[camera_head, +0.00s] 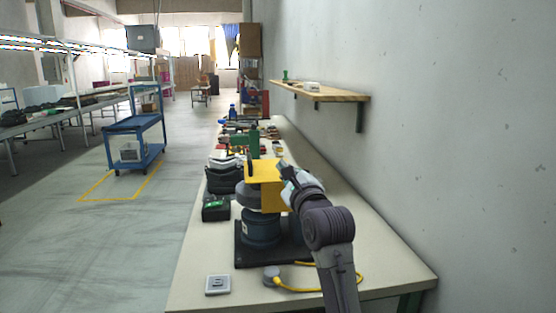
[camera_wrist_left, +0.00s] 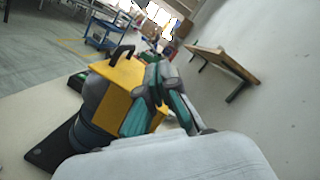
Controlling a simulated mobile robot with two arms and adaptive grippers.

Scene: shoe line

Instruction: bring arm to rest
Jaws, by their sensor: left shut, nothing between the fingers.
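My left arm comes in from the bottom of the head view, right of centre. My left gripper (camera_head: 284,172) is at the right side of a yellow-topped machine (camera_head: 264,170), overlapping its yellow housing in the picture. I cannot tell whether they touch. In the left wrist view, the left gripper (camera_wrist_left: 153,82) has its grey and teal fingers together with nothing between them. The yellow housing (camera_wrist_left: 118,85) with its black handle is just left of the fingers there. My right gripper is in neither view.
The machine stands on a black base on a long pale workbench (camera_head: 200,275) along the wall. A yellow cable (camera_head: 310,289) lies in front. A wooden shelf (camera_head: 340,95) sticks out from the wall at right. A blue cart (camera_head: 135,125) stands on the floor at left.

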